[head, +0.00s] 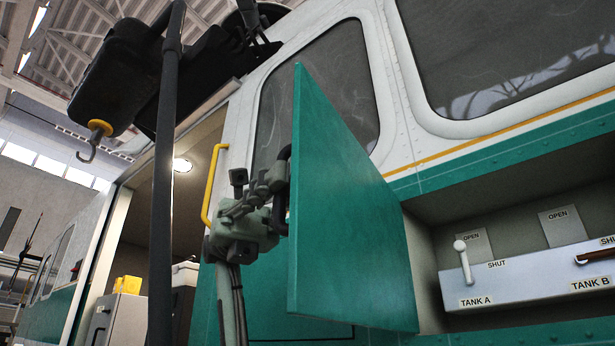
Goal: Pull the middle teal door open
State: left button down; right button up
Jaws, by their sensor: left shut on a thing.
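The teal door (345,220) stands swung well out from the side of the helicopter, its edge toward me. The compartment behind it (425,222) shows at the right. A dark curved handle (281,205) sits on the door's left face. My left gripper (274,180) is at this handle, left of the door, and is shut on it. The door's edge and the gripper's own body hide part of the grip. My right gripper is not in view.
Inside the compartment is a panel with a white-knobbed TANK A lever (463,262) and a TANK B lever (597,256). A yellow grab rail (212,185) is close left of my gripper. A hoist hook (95,140) hangs at upper left.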

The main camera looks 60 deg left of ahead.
pick_arm(q)
jog(key=shift+s+a+r, duration=0.1)
jog(key=shift+s+a, duration=0.1)
jog(key=shift+a, duration=0.25)
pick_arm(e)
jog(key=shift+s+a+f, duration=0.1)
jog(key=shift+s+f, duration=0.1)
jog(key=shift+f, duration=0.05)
pick_arm(q)
jog(key=c, duration=1.9)
grip_release()
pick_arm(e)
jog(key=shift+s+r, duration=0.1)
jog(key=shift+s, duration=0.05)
